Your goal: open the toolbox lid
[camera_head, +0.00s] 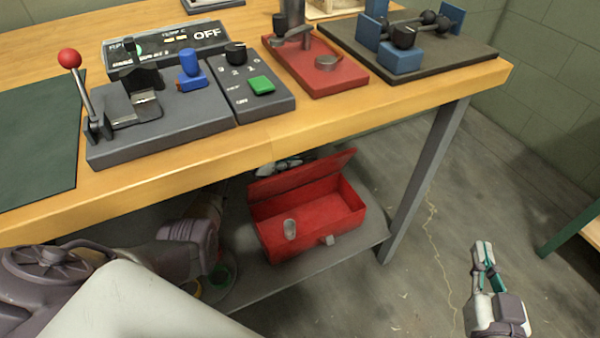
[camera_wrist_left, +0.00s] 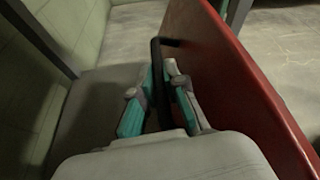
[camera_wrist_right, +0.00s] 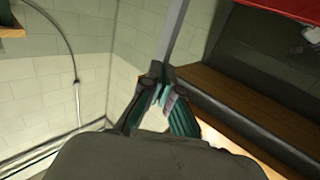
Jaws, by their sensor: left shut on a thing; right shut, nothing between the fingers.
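The red toolbox (camera_head: 310,211) stands on the grey shelf under the workbench. In the head view its lid (camera_head: 318,172) stands raised at the back, tilted, and the red interior shows. The lid also fills the right of the left wrist view (camera_wrist_left: 235,70). My left gripper (camera_head: 280,164) is behind the lid, partly hidden by it. In the left wrist view, its fingers (camera_wrist_left: 160,90) are shut on the black handle (camera_wrist_left: 157,65) on the lid's outer face. My right gripper (camera_head: 482,252) is shut and empty, to the right of the bench; it also shows in the right wrist view (camera_wrist_right: 158,80).
The wooden bench top (camera_head: 280,135) overhangs the shelf (camera_head: 345,252). A grey bench leg (camera_head: 425,180) stands right of the toolbox. A control panel (camera_head: 165,115) and a red fixture (camera_head: 320,72) sit on top. The floor around my right gripper is clear.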

